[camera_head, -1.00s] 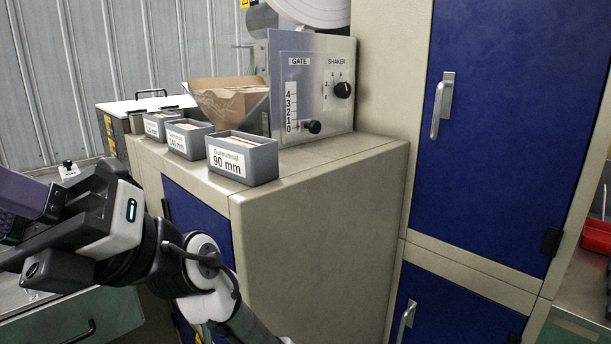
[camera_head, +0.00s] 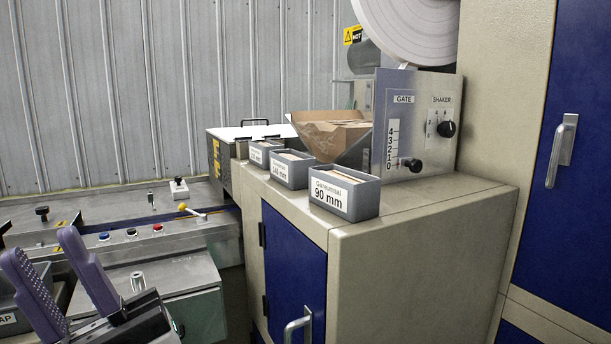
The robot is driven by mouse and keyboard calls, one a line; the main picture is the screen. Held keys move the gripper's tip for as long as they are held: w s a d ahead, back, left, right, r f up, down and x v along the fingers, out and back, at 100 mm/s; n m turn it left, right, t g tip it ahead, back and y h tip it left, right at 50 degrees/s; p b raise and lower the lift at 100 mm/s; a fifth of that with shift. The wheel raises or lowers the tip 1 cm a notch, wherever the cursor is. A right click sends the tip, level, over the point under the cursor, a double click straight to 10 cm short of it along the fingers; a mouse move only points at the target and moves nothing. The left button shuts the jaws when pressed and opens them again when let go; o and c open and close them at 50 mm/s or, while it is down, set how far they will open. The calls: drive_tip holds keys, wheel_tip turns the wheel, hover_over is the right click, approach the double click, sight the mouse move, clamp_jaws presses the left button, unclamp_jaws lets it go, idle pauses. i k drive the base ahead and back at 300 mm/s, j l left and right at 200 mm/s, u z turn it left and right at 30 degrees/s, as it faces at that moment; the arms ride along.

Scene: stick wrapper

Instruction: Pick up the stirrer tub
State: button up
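Three small grey tubs with white labels stand in a row on top of the beige cabinet. The nearest tub (camera_head: 344,194) reads "90 mm" and has a pale top surface inside. The middle tub (camera_head: 284,168) seems to read "140 mm". The far tub (camera_head: 258,155) has a label too small to read. None is marked as a stirrer tub in words I can read. My gripper (camera_head: 45,245) is at the lower left, well left of and below the tubs. Its two purple fingers stand apart with nothing between them.
A bench with buttons (camera_head: 131,232) lies left. Blue doors (camera_head: 292,262) front the cabinet (camera_head: 425,265). Its top right is clear.

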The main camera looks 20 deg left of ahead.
sight(289, 167)
drive_tip(key=i+l, duration=0.2)
drive_tip(key=l, duration=0.15)
drive_tip(key=i+l, duration=0.2)
drive_tip(key=l, duration=0.15)
drive_tip(key=i+l, duration=0.2)
drive_tip(key=l, duration=0.15)
drive_tip(key=i+l, duration=0.2)
drive_tip(key=l+u, duration=0.15)
drive_tip(key=u, duration=0.2)
drive_tip(key=i+l+u, duration=0.1)
drive_tip(key=u, duration=0.2)
drive_tip(key=l+u, duration=0.35)
drive_tip(key=j+u, duration=0.1)
drive_tip(key=u, duration=0.65)
